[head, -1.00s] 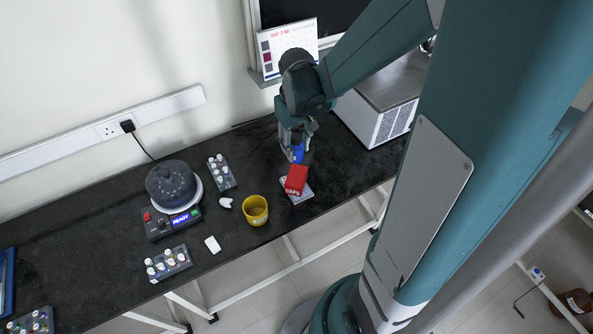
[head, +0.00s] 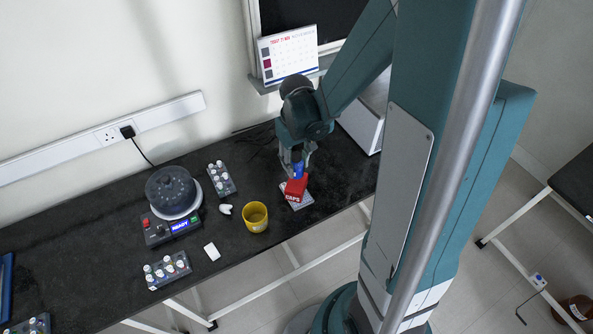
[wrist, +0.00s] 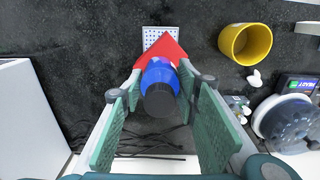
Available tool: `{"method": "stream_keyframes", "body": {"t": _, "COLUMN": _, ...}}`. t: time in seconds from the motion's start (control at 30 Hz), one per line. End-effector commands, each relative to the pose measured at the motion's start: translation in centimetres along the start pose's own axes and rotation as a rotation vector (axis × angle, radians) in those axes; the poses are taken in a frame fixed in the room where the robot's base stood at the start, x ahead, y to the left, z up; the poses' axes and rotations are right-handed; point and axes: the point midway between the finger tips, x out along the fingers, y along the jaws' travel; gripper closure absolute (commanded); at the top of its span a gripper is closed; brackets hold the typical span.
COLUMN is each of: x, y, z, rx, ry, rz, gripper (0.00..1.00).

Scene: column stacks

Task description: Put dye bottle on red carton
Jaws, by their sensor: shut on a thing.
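The dye bottle (head: 298,169) is blue; the wrist view shows it with its black cap (wrist: 160,99) toward the camera. My gripper (head: 296,160) is shut on it, one finger on each side. The red carton (head: 295,188), marked "CAPS", sits on a pale dotted block (head: 308,200) near the table's front edge. In the wrist view the red carton (wrist: 172,47) shows behind the bottle, partly hidden by it. The bottle's lower end overlaps the carton's top in the head view; I cannot tell if they touch.
A yellow cup (head: 254,217) stands left of the carton. Farther left are a centrifuge (head: 172,190) and racks of small vials (head: 221,178). A calendar (head: 289,52) stands at the back. The black tabletop (head: 340,185) is clear just right of the carton.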

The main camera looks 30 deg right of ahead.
Motion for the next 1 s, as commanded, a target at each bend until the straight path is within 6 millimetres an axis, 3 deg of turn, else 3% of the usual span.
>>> {"method": "stream_keyframes", "body": {"t": 0.6, "x": 3.8, "y": 0.0, "z": -0.1, "rx": 0.0, "ry": 0.0, "rz": 0.0, "gripper": 0.83}}
{"method": "stream_keyframes", "body": {"t": 1.0, "x": 4.2, "y": 0.0, "z": 0.0, "rx": 0.0, "ry": 0.0, "rz": 0.0, "gripper": 0.83}}
